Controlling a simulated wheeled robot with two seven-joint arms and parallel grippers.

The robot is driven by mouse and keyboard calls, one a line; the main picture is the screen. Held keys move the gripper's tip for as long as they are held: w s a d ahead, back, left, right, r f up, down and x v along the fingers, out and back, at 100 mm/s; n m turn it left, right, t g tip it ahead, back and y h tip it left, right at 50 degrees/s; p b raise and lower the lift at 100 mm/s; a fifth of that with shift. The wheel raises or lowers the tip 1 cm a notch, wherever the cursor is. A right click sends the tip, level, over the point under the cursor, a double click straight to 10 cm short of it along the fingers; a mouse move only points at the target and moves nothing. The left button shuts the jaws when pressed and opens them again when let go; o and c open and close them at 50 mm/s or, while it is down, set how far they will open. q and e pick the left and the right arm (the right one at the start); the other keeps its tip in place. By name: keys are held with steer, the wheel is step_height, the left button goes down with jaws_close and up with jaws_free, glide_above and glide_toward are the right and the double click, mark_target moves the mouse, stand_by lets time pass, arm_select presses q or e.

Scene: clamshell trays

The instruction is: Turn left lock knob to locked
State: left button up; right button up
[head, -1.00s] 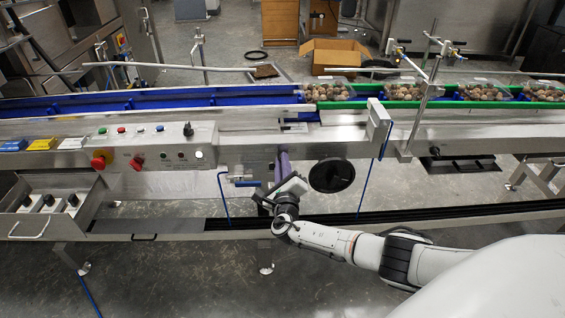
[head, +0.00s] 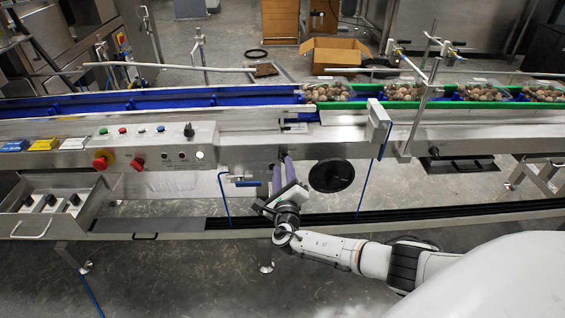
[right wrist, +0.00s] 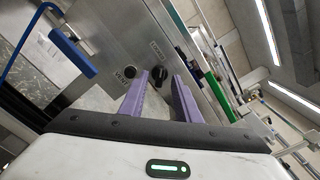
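In the right wrist view, a black knob (right wrist: 158,74) sits on a brushed steel panel (right wrist: 112,40), in line with the gap between my fingertips. A smaller dark round fitting (right wrist: 129,72) with a small printed label is to its left. I cannot tell whether the fingers touch the knob. In the head view the knob is hidden behind the gripper. My left gripper is not in view.
A control panel with a red emergency button (head: 103,160) is further left. Filled clear trays (head: 328,91) stand on the conveyor above.

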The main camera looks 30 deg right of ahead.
steer(key=p+v, duration=0.1)
steer(key=v, duration=0.6)
steer(key=shift+s, duration=0.3)
steer(key=shift+a, duration=0.15)
